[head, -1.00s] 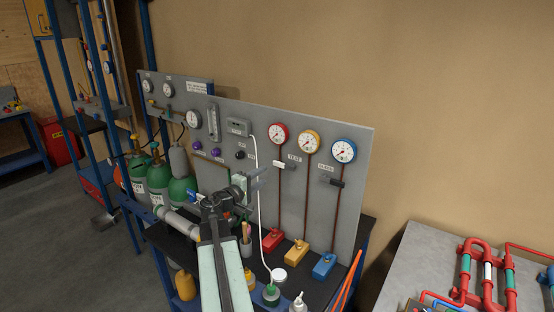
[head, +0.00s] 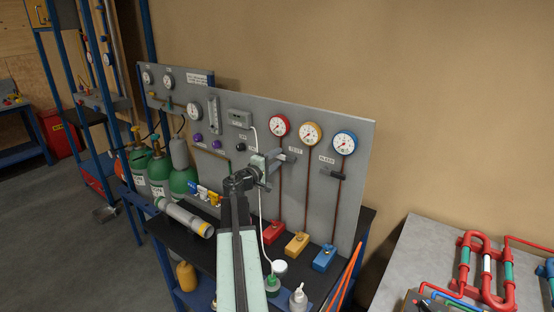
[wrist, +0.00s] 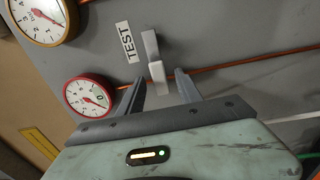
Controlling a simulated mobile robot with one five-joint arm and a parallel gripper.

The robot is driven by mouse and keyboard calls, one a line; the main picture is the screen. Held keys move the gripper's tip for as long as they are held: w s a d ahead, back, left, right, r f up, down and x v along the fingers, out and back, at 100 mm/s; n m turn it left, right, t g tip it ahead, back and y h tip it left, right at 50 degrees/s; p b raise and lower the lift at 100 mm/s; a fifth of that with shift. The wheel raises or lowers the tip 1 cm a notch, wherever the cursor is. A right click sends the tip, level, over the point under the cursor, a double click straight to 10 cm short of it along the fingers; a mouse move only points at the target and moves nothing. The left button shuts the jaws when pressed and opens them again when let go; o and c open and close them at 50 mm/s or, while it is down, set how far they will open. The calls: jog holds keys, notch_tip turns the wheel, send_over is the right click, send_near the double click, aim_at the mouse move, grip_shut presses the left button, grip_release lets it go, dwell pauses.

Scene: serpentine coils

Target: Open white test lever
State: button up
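The white test lever (wrist: 157,70) is on the grey panel beside the "TEST" label (wrist: 128,42) in the wrist view. Its white end points down toward my gripper (wrist: 161,78). My gripper is open, with one finger on each side of the lever's end and gaps showing on both sides. In the head view my gripper (head: 284,157) is at the panel below the red gauge and covers most of the lever. The "TEST" label also shows there (head: 295,149).
The panel (head: 357,195) carries red (head: 280,125), yellow (head: 309,133) and blue (head: 344,144) gauges with copper pipes. A black lever (head: 337,174) sits to the right. Red (head: 273,232), yellow (head: 297,243) and blue (head: 324,257) blocks stand below. A white hose hangs near my arm.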

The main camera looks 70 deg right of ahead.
grip_shut()
dwell(1.2)
